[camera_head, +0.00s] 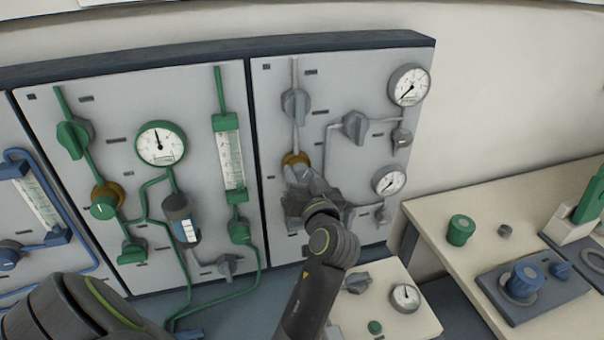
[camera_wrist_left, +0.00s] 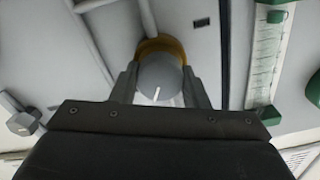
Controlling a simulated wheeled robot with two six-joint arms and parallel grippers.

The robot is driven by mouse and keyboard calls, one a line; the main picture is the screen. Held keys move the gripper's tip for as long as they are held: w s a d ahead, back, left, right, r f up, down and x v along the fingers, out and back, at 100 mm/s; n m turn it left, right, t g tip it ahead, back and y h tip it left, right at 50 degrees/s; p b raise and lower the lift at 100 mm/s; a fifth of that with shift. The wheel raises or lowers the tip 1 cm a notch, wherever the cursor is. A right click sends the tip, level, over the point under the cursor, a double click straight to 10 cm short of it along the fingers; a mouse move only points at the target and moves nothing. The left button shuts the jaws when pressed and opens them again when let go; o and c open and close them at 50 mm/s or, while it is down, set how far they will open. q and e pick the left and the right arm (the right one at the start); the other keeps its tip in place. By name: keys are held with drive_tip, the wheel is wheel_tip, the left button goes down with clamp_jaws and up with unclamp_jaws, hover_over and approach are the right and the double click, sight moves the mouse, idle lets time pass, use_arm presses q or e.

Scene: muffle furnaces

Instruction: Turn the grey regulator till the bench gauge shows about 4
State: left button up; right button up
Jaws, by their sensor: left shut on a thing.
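The grey regulator (camera_wrist_left: 160,78) is a round grey knob with a white index line and a brass collar. In the left wrist view it sits between the two fingers of my left gripper (camera_wrist_left: 161,88), which is shut on it. The white line points down and slightly left there. In the head view my left gripper (camera_head: 300,182) hides the knob; only its brass collar (camera_head: 293,158) shows on the grey panel. The bench gauge (camera_head: 405,297) is a white round dial on the low cream bench; its needle is too small to read. My right gripper is not in view.
The grey panel (camera_head: 355,85) carries valves and two wall gauges, (camera_head: 409,85) and (camera_head: 388,181). A green-piped panel (camera_head: 200,100) stands left. A grey valve (camera_head: 357,283) and green knob (camera_head: 375,327) are on the low bench. A cream table (camera_head: 455,205) at right holds loose parts.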

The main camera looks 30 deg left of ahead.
use_arm(q)
drive_tip(key=shift+m, duration=0.7)
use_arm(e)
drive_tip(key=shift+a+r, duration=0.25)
use_arm(q)
drive_tip(key=o, duration=1)
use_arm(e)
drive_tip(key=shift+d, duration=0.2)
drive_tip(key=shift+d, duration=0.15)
